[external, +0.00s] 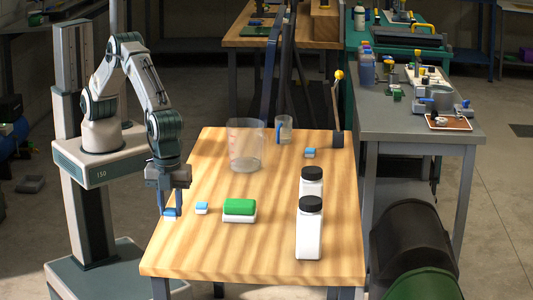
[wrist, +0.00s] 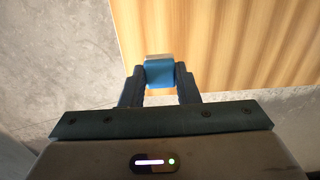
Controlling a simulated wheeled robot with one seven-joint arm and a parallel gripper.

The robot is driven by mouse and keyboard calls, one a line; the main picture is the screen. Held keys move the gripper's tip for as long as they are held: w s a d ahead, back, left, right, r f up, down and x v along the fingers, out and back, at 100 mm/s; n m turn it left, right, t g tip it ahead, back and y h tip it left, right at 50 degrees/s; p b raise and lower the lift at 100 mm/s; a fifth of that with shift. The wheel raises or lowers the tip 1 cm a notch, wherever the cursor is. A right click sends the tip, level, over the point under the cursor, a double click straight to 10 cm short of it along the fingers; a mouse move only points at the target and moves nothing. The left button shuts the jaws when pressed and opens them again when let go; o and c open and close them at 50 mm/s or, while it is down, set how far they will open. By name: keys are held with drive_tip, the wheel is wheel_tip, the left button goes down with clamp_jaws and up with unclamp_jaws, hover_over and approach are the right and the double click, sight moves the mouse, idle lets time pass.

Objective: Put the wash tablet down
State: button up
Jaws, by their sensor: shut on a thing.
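My gripper (external: 171,210) is at the left edge of the wooden table (external: 275,265), pointing down. In the wrist view its two dark fingers (wrist: 160,82) are shut on a blue and white wash tablet (wrist: 159,73). The held tablet shows small and partly hidden between the fingers in the external view. It is close to the table's edge; I cannot tell whether it touches the top. A similar blue and white tablet (external: 202,208) lies just right of my gripper. Another (external: 310,153) lies farther back.
A green and white sponge-like block (external: 239,210) lies at the table's middle. Two white bottles with black caps (external: 309,230) (external: 312,183) stand at the right. A clear beaker (external: 246,148) and a smaller clear cup (external: 285,130) stand at the back. The front left tabletop is clear.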

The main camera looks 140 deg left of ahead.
hover_over(198, 246)
wheel_tip(198, 246, down, 4)
drive_tip(key=shift+r+p, duration=0.15)
drive_tip(key=shift+p, duration=0.15)
drive_tip(key=shift+f, duration=2)
drive_tip(key=shift+s, duration=0.1)
drive_tip(key=shift+f, duration=0.15)
drive_tip(key=o, duration=0.9)
drive_tip(key=shift+o, duration=0.2)
